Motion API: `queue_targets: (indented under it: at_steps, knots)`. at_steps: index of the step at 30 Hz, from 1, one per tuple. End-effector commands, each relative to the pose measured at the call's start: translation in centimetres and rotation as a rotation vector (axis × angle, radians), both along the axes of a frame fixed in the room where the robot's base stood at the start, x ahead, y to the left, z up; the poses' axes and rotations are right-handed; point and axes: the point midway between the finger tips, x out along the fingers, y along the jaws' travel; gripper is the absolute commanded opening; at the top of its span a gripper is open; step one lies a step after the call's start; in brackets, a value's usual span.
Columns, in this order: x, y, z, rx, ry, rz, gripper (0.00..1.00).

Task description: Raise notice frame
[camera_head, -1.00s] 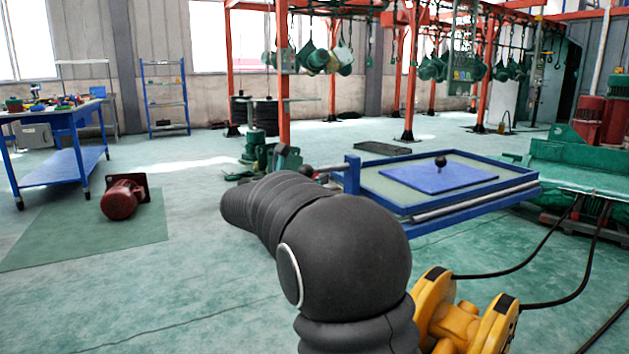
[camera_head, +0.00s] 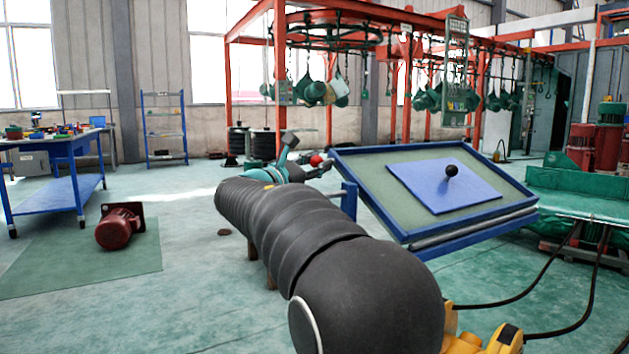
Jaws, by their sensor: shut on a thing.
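The notice frame (camera_head: 490,222) is a blue-rimmed panel with a green-grey face, right of centre. It is tilted, its far edge higher than its near edge. A blue sheet (camera_head: 425,186) with a black ball knob (camera_head: 451,171) lies on its face. A red ball knob (camera_head: 316,160) shows by the frame's far left corner. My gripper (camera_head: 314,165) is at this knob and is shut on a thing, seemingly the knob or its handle. My dark arm hides part of the gripper and the frame's lower left, so the exact contact is unclear.
A blue post (camera_head: 349,200) stands at the frame's left side. A red motor (camera_head: 120,227) lies on a green mat (camera_head: 75,262) at left, near a blue workbench (camera_head: 55,194). Green machinery (camera_head: 585,185) and black cables (camera_head: 535,278) are at right. The left floor is mostly open.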

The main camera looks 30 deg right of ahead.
Motion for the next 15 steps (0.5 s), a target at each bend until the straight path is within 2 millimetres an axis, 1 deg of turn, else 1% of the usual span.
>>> queue_targets:
  at_steps: [1,6,15]
  knots:
    - [-0.2,0.1,0.8,-0.005,-0.026,0.006,0.00]
    - [-1.1,0.1,2.5,-0.003,-0.094,0.007,0.00]
    - [-2.3,0.0,4.3,0.000,-0.173,0.008,0.00]
